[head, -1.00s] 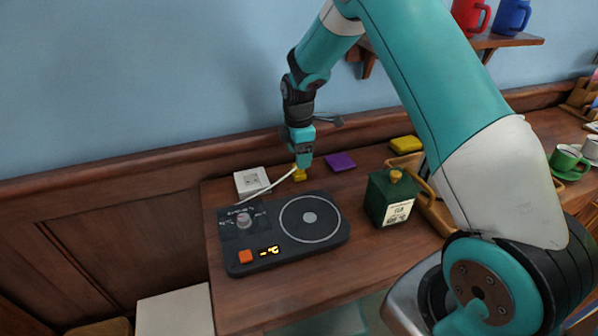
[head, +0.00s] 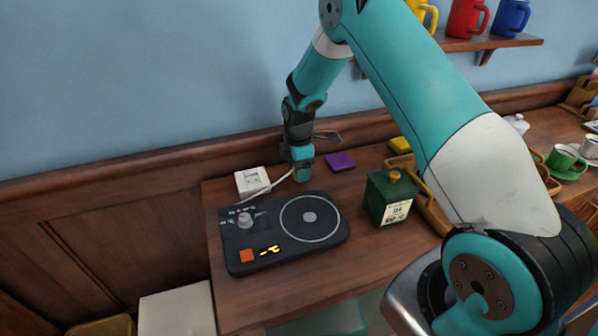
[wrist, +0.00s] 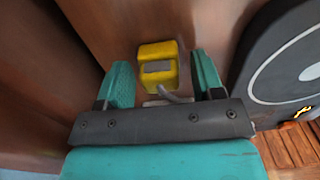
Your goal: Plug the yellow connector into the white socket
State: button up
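The yellow connector (wrist: 158,68) lies on the wood surface between my two teal fingers in the wrist view, with visible gaps to both. My gripper (wrist: 161,72) is open around it. In the head view my gripper (head: 301,177) is low at the counter and hides the connector. A white cable (head: 281,181) runs from the black hotplate (head: 240,259) towards my gripper. The white socket (head: 252,181) sits on the counter behind the hotplate, left of my gripper. The socket is not in the wrist view.
A purple block (head: 340,161) lies right of my gripper. The wall trim (head: 130,167) rises close behind my gripper.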

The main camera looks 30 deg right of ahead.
jog(key=c, duration=0.7)
jog(key=shift+r, duration=0.1)
notch_tip(320, 180, up, 20)
jog(key=b, duration=0.2)
